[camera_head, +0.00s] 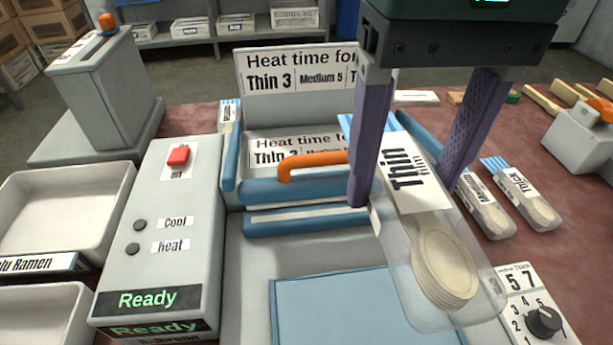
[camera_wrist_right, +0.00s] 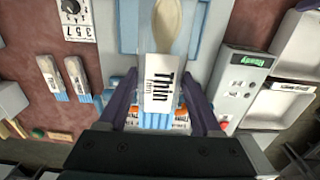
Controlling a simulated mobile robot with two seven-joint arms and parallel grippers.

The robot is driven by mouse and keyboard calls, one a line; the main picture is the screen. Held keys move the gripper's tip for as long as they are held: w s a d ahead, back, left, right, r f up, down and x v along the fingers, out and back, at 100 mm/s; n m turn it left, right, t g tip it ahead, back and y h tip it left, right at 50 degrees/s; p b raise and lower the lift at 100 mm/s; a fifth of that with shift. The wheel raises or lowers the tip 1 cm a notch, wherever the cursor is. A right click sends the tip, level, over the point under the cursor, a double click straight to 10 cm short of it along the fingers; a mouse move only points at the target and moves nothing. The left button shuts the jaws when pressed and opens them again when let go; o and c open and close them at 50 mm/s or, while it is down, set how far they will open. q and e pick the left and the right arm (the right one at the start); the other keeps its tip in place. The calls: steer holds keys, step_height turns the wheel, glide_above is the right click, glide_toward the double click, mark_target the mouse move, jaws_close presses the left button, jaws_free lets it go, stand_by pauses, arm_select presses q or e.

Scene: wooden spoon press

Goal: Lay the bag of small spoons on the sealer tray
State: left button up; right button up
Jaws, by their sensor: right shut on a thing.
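A clear bag of small wooden spoons (camera_head: 443,262), with a white label reading "Thin", hangs tilted from my right gripper (camera_head: 405,190). The gripper is shut on the bag's label end, and the spoon bowls point toward the front. In the right wrist view the bag (camera_wrist_right: 161,88) lies between the two purple fingers. The sealer tray, a light blue pad (camera_head: 345,310), lies below and to the left of the bag, which is held above it. The sealer's blue bars (camera_head: 300,222) and orange handle (camera_head: 312,164) are behind the tray. My left gripper is not in view.
Bags marked Medium (camera_head: 486,208) and Thick (camera_head: 527,200) lie on the red table at right. A dial panel (camera_head: 535,305) is at front right. A grey control box (camera_head: 160,235) reading "Ready" stands at left, beside white bins (camera_head: 62,200). Another grey device is at far right.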

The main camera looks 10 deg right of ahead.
step_height(320, 180, down, 4)
steer(key=shift+s+a+r+b, duration=0.1)
steer(key=shift+r+b, duration=0.15)
steer(key=shift+b, duration=0.75)
steer(key=b, duration=0.2)
glide_above(361, 303)
step_height(361, 303, down, 12)
steer(key=shift+r, duration=0.15)
steer(key=shift+f+b, duration=0.75)
steer(key=shift+f, duration=1.6)
steer(key=shift+f, duration=0.1)
steer(key=o, duration=1.3)
steer(key=shift+o, duration=0.2)
step_height(361, 303, up, 11)
steer(key=p, duration=0.3)
steer(key=s+a+f+n+t+y, duration=0.2)
steer(key=s+a+y, duration=0.1)
steer(key=s+a, duration=0.15)
steer(key=s+d+f+h, duration=0.1)
steer(key=s+d, duration=0.3)
steer(key=d, duration=0.3)
steer(key=s+d+f+t+h, duration=0.1)
steer(key=s+d, duration=0.2)
steer(key=d, duration=0.4)
steer(key=shift+s+t+h, duration=0.3)
steer(key=shift+s+h, duration=0.1)
